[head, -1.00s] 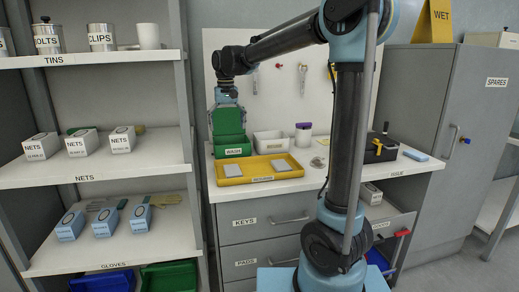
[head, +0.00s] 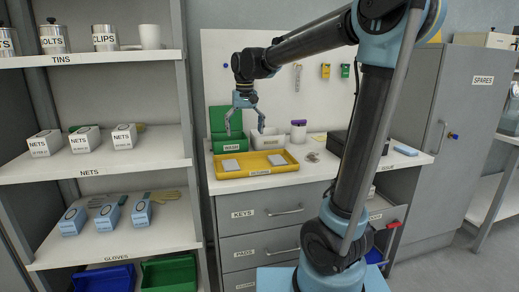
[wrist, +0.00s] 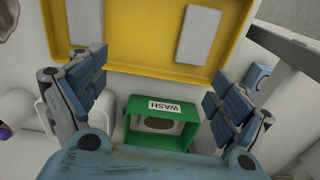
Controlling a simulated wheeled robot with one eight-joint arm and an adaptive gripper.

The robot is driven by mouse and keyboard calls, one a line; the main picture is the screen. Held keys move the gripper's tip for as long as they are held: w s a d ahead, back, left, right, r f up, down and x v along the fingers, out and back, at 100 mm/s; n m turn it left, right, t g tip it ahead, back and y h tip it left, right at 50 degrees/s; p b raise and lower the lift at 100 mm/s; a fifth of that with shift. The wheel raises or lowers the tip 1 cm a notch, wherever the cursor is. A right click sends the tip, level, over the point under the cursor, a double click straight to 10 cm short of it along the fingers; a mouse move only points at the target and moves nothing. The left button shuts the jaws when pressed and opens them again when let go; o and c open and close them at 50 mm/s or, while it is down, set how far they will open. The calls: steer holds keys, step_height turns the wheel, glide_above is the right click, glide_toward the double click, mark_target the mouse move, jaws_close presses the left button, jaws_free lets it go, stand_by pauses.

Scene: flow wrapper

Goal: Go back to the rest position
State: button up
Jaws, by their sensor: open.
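My gripper (head: 245,131) hangs above the bench, pointing down, with its two blue fingers spread and nothing between them. It is in front of the white pegboard, over the area of the green WASH bin (head: 231,148) and the white bin (head: 268,138). In the wrist view, my gripper (wrist: 155,85) also shows spread and empty. The yellow tray (wrist: 147,52) is beside the bin and holds two flat grey pieces (wrist: 199,34).
Shelves (head: 120,175) with tins, NETS boxes and GLOVES boxes stand at left. The grey SPARES cabinet (head: 462,130) stands at right.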

steer(key=shift+m+t, duration=0.4)
steer(key=shift+m, duration=0.2)
steer(key=s+d+f, duration=0.2)
steer(key=s+d, duration=0.1)
steer(key=d, duration=0.2)
steer(key=s+d+f, duration=0.2)
steer(key=s+d, duration=0.2)
steer(key=d, duration=0.1)
steer(key=s+d+f, duration=0.2)
steer(key=s+d, duration=0.1)
steer(key=d, duration=0.2)
steer(key=shift+s+d+f, duration=0.2)
steer(key=shift+s+f, duration=0.1)
steer(key=shift+s, duration=0.1)
steer(key=s+d+f+m+t, duration=0.1)
steer(key=s+d+f, duration=0.8)
steer(key=s+f, duration=0.4)
steer(key=shift+f, duration=0.6)
steer(key=shift+w+f, duration=0.2)
steer(key=shift+w, duration=0.25)
